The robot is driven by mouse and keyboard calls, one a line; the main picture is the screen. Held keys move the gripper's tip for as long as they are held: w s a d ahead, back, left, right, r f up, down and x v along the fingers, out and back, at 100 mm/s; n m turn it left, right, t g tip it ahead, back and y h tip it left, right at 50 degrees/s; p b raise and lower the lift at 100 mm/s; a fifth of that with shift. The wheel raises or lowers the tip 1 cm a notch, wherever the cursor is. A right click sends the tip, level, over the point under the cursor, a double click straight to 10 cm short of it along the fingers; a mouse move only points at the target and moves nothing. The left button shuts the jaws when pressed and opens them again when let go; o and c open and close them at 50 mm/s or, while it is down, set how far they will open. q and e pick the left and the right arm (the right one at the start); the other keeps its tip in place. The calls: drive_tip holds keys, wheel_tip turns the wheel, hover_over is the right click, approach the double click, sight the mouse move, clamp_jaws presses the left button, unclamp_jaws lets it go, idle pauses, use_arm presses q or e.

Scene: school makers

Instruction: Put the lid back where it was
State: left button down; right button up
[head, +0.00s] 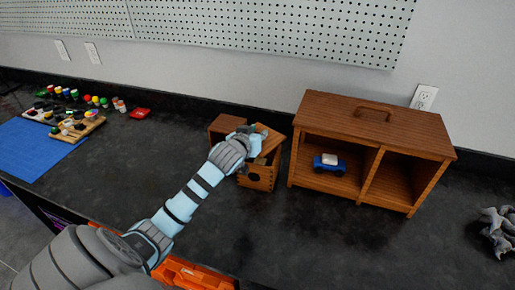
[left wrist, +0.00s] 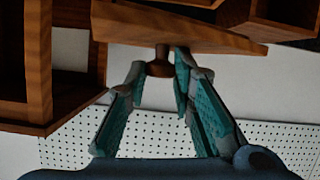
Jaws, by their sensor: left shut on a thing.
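My left gripper (head: 251,138) is shut on the small round knob (left wrist: 159,66) of a wooden lid (head: 271,140). The lid also shows in the left wrist view (left wrist: 185,33), with my left fingers (left wrist: 158,85) on either side of the knob. The lid looks tilted. It is above a small wooden box (head: 257,178) with jointed corners, and my gripper partly covers both. I cannot tell whether lid and box touch. My right gripper is not in view.
A wooden cabinet (head: 380,126) stands close on the right, with a blue toy car (head: 329,165) in its left compartment. Another wooden piece (head: 222,126) is behind the box. Paint pots (head: 95,101), a blue mat (head: 32,150) and a grey object (head: 496,229) lie farther out.

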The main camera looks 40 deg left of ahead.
use_arm(q)
drive_tip(key=shift+f+b, duration=0.3)
drive_tip(key=shift+f, duration=1.7)
drive_tip(key=shift+f, duration=0.3)
drive_tip(key=c, duration=1.4)
unclamp_jaws()
drive_tip(key=shift+o, duration=0.2)
drive_tip(key=shift+r, duration=0.35)
drive_tip(key=p+v, duration=0.2)
drive_tip(key=v, duration=1)
